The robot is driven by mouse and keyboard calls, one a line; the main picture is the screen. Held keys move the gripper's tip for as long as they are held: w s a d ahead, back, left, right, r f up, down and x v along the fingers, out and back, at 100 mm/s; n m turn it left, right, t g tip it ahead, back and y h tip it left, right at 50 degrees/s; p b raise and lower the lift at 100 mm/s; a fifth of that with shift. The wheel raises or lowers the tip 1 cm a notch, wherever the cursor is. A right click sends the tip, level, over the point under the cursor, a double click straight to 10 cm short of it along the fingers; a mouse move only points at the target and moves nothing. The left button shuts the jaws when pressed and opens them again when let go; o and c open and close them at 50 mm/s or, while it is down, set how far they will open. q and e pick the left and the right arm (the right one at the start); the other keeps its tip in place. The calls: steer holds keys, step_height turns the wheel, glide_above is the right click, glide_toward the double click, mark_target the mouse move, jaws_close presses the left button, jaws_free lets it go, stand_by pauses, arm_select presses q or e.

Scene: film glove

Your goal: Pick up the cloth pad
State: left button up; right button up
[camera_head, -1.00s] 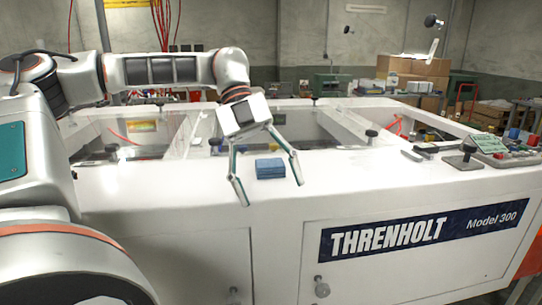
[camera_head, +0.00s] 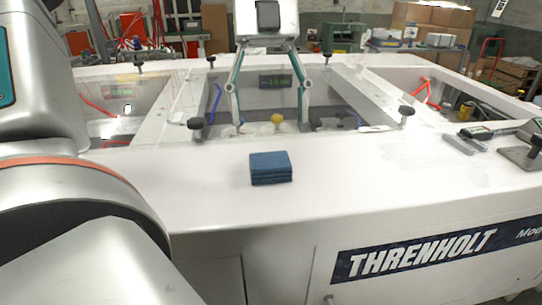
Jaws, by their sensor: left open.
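The blue cloth pad (camera_head: 270,168), a small folded stack, lies on the white top of the machine near its front edge, in the middle of the head view. My left gripper (camera_head: 272,128) is open and empty, with its two fingers pointing down, spread wide. In the picture its fingertips appear just above and behind the pad, over the glazed middle opening, apart from the pad. My right gripper is not in view.
The white Threnholt machine (camera_head: 205,205) has recessed openings behind the pad, with black knobs (camera_head: 196,124) along the rim. The white top around the pad is clear.

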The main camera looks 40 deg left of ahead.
mark_target(270, 158)
arm_select(q)
steer(key=x, duration=0.7)
steer(key=shift+s+f, duration=0.15)
steer(key=shift+s, duration=0.2)
steer(key=shift+c, duration=0.4)
steer(key=c, duration=1)
